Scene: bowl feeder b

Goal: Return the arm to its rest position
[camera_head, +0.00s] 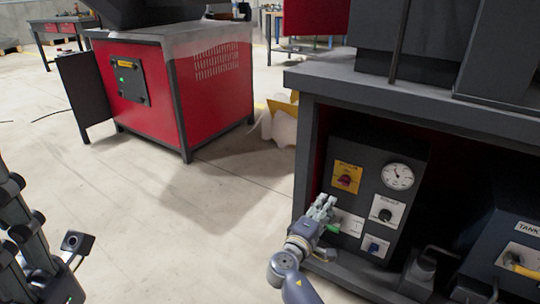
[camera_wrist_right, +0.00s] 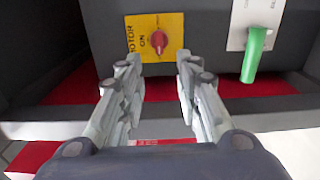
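My right arm reaches in from the bottom of the head view toward the control panel (camera_head: 365,200) under the dark bench. My right gripper (camera_head: 325,205) is beside the panel's left part. In the right wrist view its two fingers (camera_wrist_right: 158,62) are apart, with nothing between them. Beyond the fingertips is a yellow plate with a red knob (camera_wrist_right: 158,40), marked motor on; it also shows in the head view (camera_head: 345,180). A green handle (camera_wrist_right: 256,55) is to the right of the fingers.
The bench top (camera_head: 430,98) overhangs the panel. The panel also carries a gauge (camera_head: 398,176), a black knob (camera_head: 385,215) and a blue switch (camera_head: 374,247). A tank box (camera_head: 515,250) stands at right. A red cabinet (camera_head: 185,95) stands behind; the floor (camera_head: 180,230) between is clear.

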